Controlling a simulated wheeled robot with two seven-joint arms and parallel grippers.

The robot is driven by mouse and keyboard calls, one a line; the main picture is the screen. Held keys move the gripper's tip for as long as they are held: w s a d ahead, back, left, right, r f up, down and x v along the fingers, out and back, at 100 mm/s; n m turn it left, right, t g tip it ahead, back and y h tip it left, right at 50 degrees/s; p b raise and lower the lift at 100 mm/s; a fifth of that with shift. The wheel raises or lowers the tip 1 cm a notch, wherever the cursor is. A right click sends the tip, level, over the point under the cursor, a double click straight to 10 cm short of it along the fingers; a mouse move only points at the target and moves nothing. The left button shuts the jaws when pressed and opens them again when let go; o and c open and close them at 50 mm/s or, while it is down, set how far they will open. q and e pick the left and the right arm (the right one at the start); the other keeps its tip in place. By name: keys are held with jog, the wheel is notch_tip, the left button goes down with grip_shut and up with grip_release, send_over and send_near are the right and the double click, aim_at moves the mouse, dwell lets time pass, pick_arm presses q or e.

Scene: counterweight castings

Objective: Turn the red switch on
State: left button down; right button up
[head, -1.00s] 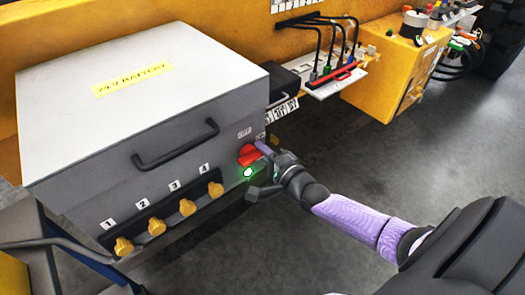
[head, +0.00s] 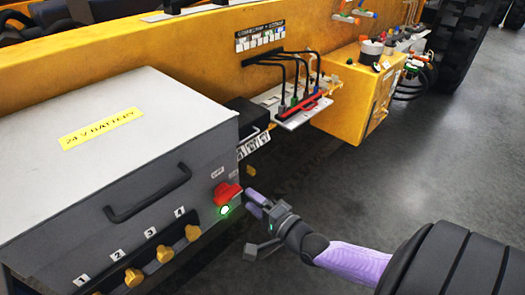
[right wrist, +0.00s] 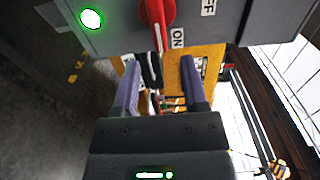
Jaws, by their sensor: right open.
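The red switch (head: 227,192) is on the right end of the front of the grey battery box (head: 110,205). It also shows at the top of the right wrist view (right wrist: 158,14), where its handle's white stripe points to the ON label (right wrist: 178,38); the OFF label (right wrist: 208,7) is off to the side. A green lamp (head: 225,210) glows beside the switch and also shows in the right wrist view (right wrist: 91,19). My right gripper (head: 253,203) is open and empty, just right of the switch and apart from it. My left gripper is out of view.
Yellow knobs (head: 134,277) and a black handle (head: 148,194) stick out from the box front. Black cables (head: 290,70) plug into a shelf (head: 300,112) behind. A yellow box (head: 355,95) stands farther right. The floor at right is open.

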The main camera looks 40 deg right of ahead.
jog(key=s, duration=0.4)
jog(key=shift+s+d, duration=0.15)
jog(key=s+a+f+n+g+h+b, duration=0.1)
jog(key=s+f+n+g, duration=0.35)
jog(key=f, duration=0.65)
jog(key=s+f+n+g+b, duration=0.1)
jog(key=s+f+n+g, duration=0.3)
jog(key=f, duration=0.6)
jog(key=s+a+f+n+g, duration=0.3)
jog(key=s+f, duration=0.1)
jog(key=s, duration=0.3)
jog(key=s+a+f+n+g+b, duration=0.1)
jog(key=s+a+f+n+g, duration=0.2)
jog(key=s, duration=0.4)
jog(key=s+a+f+n+g, duration=0.3)
jog(key=s+f+n, duration=0.2)
jog(key=s+f, duration=0.1)
jog(key=shift+s+f+b, duration=0.25)
jog(key=shift+s+b, duration=0.05)
jog(key=shift+s, duration=0.3)
